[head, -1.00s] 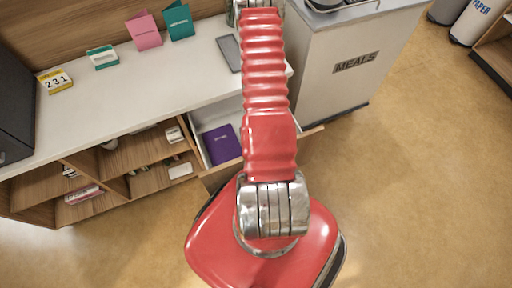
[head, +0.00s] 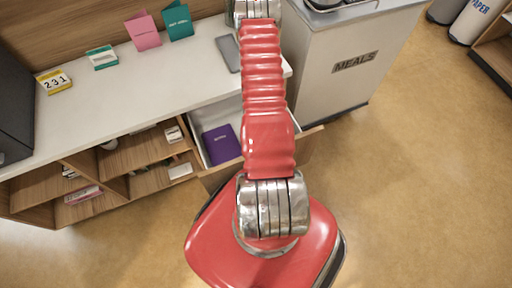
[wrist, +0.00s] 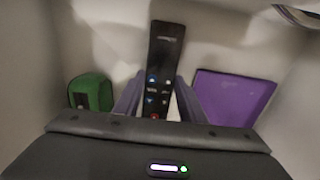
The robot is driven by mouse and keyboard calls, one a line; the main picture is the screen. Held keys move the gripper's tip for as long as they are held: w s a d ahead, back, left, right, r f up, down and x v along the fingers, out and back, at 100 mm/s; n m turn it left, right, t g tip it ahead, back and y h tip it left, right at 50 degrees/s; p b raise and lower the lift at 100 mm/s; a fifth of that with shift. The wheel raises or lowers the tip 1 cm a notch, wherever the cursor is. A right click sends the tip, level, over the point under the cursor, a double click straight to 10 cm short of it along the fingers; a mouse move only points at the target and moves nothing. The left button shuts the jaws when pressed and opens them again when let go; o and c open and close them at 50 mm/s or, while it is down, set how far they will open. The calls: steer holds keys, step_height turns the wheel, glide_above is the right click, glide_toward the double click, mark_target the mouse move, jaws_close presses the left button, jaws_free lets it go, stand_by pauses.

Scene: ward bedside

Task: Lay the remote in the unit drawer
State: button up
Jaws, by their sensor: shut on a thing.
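The remote (wrist: 163,62) is long and black with small coloured buttons. In the wrist view it stands out lengthwise from between the two fingers of my gripper (wrist: 157,100), which is shut on it. The open unit drawer (head: 222,112) is pale inside and shows in the head view under the counter's right end, partly behind my arm. Its pale inside (wrist: 115,35) fills the wrist view around the remote. I cannot tell whether the remote touches the drawer floor. In the head view my gripper and the remote are hidden behind my red arm.
A purple book (head: 221,145) lies in the drawer, right of the remote in the wrist view (wrist: 235,97). A green item (wrist: 90,92) lies on the left. On the counter (head: 130,85) are a grey phone-like slab (head: 228,54) and cards. A MEALS cabinet (head: 345,75) stands right.

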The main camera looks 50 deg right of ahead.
steer(key=o, duration=1.2)
steer(key=shift+f, duration=0.1)
steer(key=shift+o, duration=0.2)
step_height(320, 180, up, 12)
stand_by(0.9)
